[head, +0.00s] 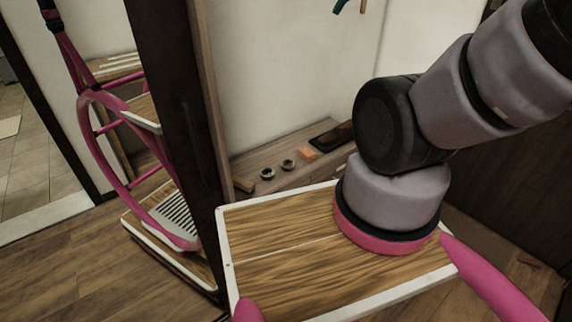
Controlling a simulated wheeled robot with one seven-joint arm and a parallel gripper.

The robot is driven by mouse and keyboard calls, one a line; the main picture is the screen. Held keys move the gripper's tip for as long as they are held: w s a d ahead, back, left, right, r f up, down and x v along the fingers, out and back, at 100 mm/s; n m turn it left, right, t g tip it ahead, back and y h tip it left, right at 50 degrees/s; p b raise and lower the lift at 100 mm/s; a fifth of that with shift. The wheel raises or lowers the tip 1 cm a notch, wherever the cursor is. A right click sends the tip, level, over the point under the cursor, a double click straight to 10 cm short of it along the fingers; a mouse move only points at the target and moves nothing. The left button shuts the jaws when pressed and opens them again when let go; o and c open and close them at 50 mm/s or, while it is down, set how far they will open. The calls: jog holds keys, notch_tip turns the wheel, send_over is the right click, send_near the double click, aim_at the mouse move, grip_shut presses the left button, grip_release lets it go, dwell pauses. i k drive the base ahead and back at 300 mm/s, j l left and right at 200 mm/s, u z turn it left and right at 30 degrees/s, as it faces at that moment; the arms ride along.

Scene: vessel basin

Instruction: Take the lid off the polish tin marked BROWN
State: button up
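Two small round dark tins stand side by side on a low wooden bench against the wall in the head view. The nearer left tin (267,174) and the right tin (288,164) both have a lighter grey top. They are too small to read any marking, so I cannot tell which is BROWN or whether their lids are on. My gripper is not in view. My arm rises from its base at the right and leaves the picture at the upper right.
On the bench (250,161), a brown block (243,185) lies left of the tins. An orange block (306,153) and a dark flat object (331,138) lie to their right. A dark-framed mirror (150,60) stands at the left. Open wooden floor (75,265) shows at lower left.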

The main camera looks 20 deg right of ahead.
aim_at(287, 163)
jog(key=i+l+z, duration=0.1)
jog(key=l, duration=0.25)
jog(key=i+l, duration=0.15)
jog(key=l, duration=0.15)
jog(key=i+l+z, duration=0.15)
jog(key=l, duration=0.15)
jog(key=i+z, duration=0.3)
jog(key=i, duration=0.6)
